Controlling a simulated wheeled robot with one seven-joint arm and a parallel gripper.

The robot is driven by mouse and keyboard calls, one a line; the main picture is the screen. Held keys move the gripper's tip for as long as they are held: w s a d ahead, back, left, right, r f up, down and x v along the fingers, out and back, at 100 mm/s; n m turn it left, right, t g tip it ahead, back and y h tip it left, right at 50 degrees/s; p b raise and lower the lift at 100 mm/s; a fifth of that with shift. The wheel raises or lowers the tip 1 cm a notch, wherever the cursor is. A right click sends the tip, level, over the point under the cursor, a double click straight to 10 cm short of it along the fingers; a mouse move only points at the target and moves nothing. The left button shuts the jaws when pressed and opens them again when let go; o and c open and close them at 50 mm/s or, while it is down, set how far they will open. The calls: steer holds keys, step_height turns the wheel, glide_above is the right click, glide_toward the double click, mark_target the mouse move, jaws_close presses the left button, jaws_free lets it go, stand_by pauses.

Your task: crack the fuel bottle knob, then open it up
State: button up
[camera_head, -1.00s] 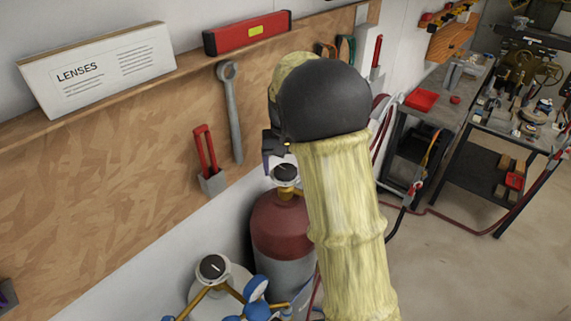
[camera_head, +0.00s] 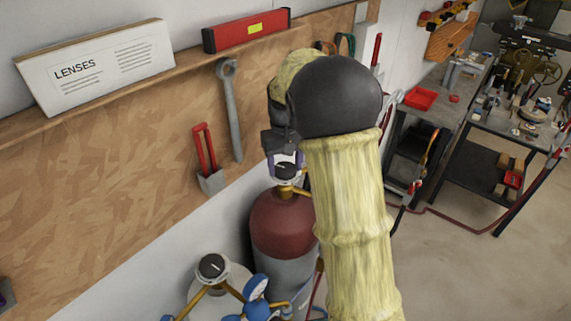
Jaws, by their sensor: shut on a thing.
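The fuel bottle (camera_head: 283,225) is a cylinder with a dark red top and a grey lower body, standing near the wall. Its knob (camera_head: 285,171) is a dark round cap with a pale pointer mark, on a brass valve. My arm, in a yellowish sleeve, hides the right side of the bottle.
A second bottle with a similar dark knob (camera_head: 212,267) and blue gauges (camera_head: 256,287) stands at the front left.

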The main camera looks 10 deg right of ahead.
mark_target(285, 168)
steer(key=shift+r+n, duration=0.1)
steer(key=shift+n, duration=1.5)
steer(key=o, duration=1)
step_height(285, 168, up, 17)
steer(key=b, duration=0.2)
steer(key=shift+r+b, duration=0.15)
steer(key=shift+b, duration=0.2)
